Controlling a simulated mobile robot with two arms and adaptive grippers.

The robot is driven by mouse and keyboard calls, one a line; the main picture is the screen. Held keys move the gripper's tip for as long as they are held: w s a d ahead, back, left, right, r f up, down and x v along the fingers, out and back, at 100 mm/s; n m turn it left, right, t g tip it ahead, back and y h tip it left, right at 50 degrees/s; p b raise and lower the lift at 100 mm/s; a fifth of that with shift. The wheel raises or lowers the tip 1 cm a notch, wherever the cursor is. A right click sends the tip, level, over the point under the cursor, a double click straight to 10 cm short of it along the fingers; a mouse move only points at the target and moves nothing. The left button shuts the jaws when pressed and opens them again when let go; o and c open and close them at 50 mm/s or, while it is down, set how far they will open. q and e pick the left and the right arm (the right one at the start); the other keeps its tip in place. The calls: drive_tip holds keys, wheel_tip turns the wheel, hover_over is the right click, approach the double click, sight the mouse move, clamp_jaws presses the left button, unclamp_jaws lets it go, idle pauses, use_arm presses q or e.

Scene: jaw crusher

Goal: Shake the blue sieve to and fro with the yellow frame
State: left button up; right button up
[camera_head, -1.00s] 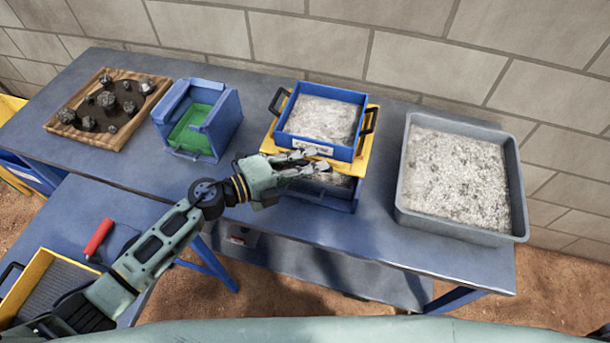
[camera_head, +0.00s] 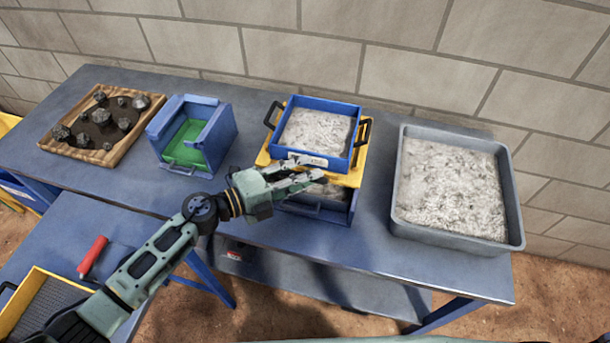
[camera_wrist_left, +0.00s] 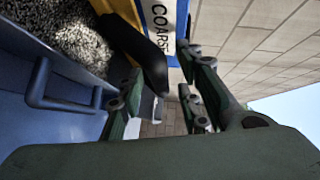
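The blue sieve (camera_head: 317,130), filled with grey grit, sits in the yellow frame (camera_head: 354,174) on the far bench. It has a black handle at each side and a white label on its front; the wrist view shows the blue sieve (camera_wrist_left: 180,50) with the lettering "COARS". My left gripper (camera_head: 312,178) is at the front edge of the yellow frame, fingers apart. In the left wrist view the gripper (camera_wrist_left: 155,100) has a gap between its fingers, and a dark curved piece hangs by that gap. I cannot tell whether the fingers touch the frame. My right gripper is not in view.
A blue bin (camera_head: 320,214) of grit sits below the frame. A large grey tray (camera_head: 404,217) of grit stands to the right, a blue box with green inside (camera_head: 185,150) to the left, then a wooden tray (camera_head: 130,146) of rocks. A red-handled tool (camera_head: 92,257) lies on the lower table.

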use_arm(q)
drive_tip(key=v, duration=1.1)
drive_tip(key=shift+s+a, duration=0.15)
drive_tip(key=shift+a, duration=0.1)
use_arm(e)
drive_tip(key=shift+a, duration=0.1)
